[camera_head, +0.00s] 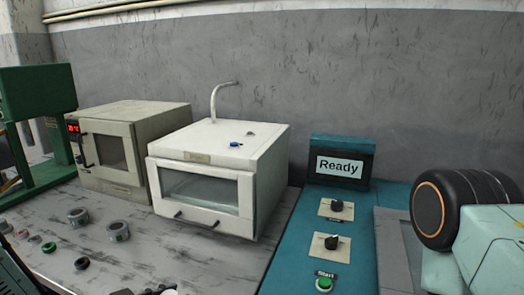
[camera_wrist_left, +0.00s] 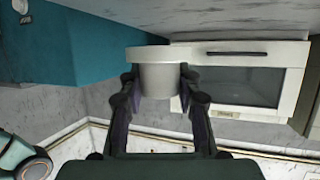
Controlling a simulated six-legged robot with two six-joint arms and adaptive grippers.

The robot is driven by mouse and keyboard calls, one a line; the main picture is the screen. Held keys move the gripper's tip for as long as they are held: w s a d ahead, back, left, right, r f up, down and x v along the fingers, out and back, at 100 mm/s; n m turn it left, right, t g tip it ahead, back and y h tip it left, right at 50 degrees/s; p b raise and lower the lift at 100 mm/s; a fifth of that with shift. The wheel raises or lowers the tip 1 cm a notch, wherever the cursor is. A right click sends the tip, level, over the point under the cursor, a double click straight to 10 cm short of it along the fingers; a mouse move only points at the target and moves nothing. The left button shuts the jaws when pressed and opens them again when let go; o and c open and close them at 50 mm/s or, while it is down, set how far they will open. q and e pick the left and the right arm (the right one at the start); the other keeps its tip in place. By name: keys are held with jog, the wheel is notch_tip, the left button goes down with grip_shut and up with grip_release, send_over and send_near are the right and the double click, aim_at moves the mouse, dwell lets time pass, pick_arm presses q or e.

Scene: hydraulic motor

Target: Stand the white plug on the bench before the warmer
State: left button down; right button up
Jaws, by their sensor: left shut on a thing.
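The white plug (camera_wrist_left: 160,80), a short cylinder with a wider flange, is between the two fingers of my left gripper (camera_wrist_left: 158,92) in the left wrist view, and the gripper is shut on it. That view is upside down, with the bench surface (camera_wrist_left: 215,15) at the top. The white box with a glass door, probably the warmer (camera_head: 210,190), stands on the bench (camera_head: 115,255) in the head view and behind the plug in the wrist view (camera_wrist_left: 245,85). Only dark and pale bits show at the head view's bottom edge. My right gripper is not seen.
A beige oven (camera_head: 125,150) with a red display stands left of the white box. A teal panel with knobs (camera_head: 331,242) and a "Ready" screen (camera_head: 340,166) is at right.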

pick_arm(q)
jog(key=s+r+m+g+h+b, duration=0.2)
jog(key=s+r+m+g+h, duration=0.15)
jog(key=s, duration=0.25)
notch_tip(320, 180, down, 6)
jog(key=s, duration=0.1)
jog(key=shift+s+d+f+y, duration=0.2)
jog(key=shift+s+d+y, duration=0.15)
jog(key=shift+s, duration=0.05)
jog(key=shift+a, duration=0.1)
